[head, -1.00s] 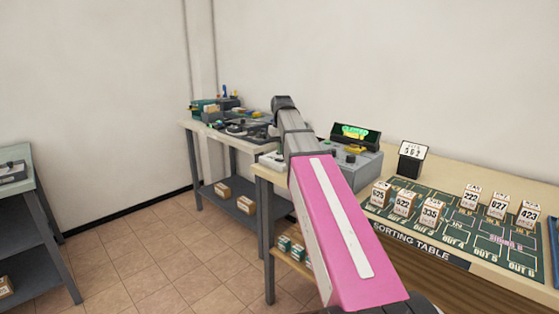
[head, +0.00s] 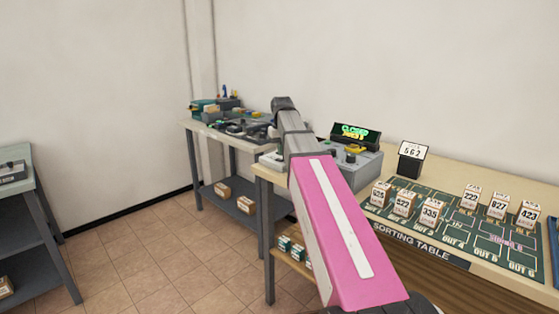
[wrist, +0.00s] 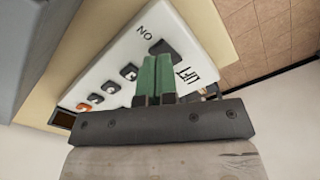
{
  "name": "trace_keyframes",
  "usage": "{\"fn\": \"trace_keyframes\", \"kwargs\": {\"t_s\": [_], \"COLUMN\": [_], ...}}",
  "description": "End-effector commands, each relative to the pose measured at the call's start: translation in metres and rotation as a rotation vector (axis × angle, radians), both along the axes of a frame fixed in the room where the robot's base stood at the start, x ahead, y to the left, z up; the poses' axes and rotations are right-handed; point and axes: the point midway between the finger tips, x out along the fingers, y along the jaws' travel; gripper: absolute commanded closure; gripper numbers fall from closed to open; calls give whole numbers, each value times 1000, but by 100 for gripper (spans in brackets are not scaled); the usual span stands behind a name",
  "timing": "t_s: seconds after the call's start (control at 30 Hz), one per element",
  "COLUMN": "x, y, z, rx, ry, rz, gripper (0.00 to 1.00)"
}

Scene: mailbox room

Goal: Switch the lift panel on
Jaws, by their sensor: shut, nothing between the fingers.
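The lift panel (wrist: 118,58) is a white plate filling the upper left of the wrist view, turned in the picture, with "ON" and "LIFT" lettering. A dark switch (wrist: 162,47) sits by the "ON" mark, and several dark buttons run down the panel's row. My gripper (wrist: 157,62) has green fingers, shut together and empty. Their tips are at the dark switch; I cannot tell whether they touch it. In the head view a small light edge of the panel (head: 270,160) shows left of my arm, which hides the rest and my gripper.
The sorting table (head: 470,180) holds several numbered boxes, a number stand (head: 412,158) and a grey machine (head: 355,165) with a lit green and yellow display. A cluttered workbench (head: 235,130) stands behind. Tiled floor (head: 150,250) is clear at the left.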

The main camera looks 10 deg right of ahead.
Motion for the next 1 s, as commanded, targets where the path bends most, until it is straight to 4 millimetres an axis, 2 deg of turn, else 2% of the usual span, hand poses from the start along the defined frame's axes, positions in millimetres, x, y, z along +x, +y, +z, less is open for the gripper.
{"fn": "trace_keyframes", "kwargs": {"t_s": [1.0], "x": [0], "y": [0], "z": [-13], "rx": [0], "ry": [0], "rz": [0], "gripper": [100]}}
